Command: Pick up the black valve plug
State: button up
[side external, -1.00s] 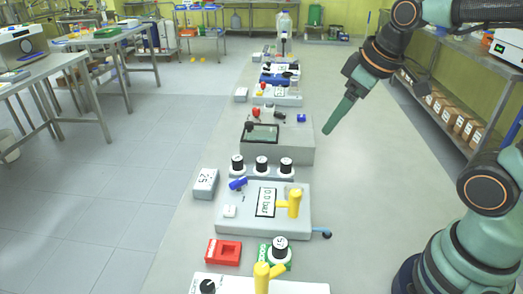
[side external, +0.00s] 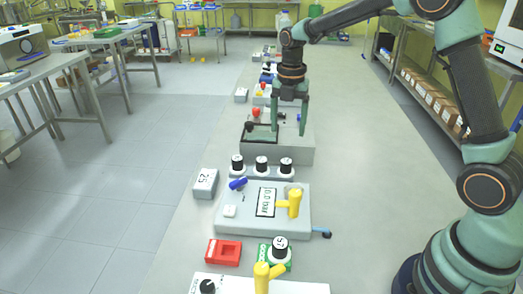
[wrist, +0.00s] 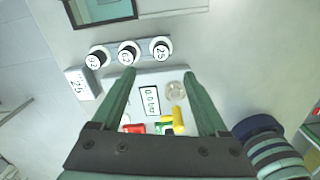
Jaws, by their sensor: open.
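My gripper (side external: 289,131) points down, fingers apart and empty, above or beside the grey box with a dark window (side external: 262,132) in the side view. A small dark piece (side external: 281,116) shows between the fingers behind that window; it may be the black valve plug, but it is too small to be sure. In the wrist view my gripper (wrist: 159,74) is open, with its fingers over the area of the grey box with the 0.0 display (wrist: 150,100). No black valve plug can be clearly made out there.
Three black-and-white labelled cylinders (side external: 261,163) stand in a row nearer the camera. A yellow handle (side external: 295,203) and a blue piece (side external: 238,184) are on the display box. A grey block marked 25 (side external: 205,183) and a red holder (side external: 223,251) lie nearby. The bench is clear at right.

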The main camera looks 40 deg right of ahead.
aim_at(286, 161)
notch_tip(286, 161, down, 12)
jog(key=shift+f, duration=0.15)
grip_shut()
dwell(0.6)
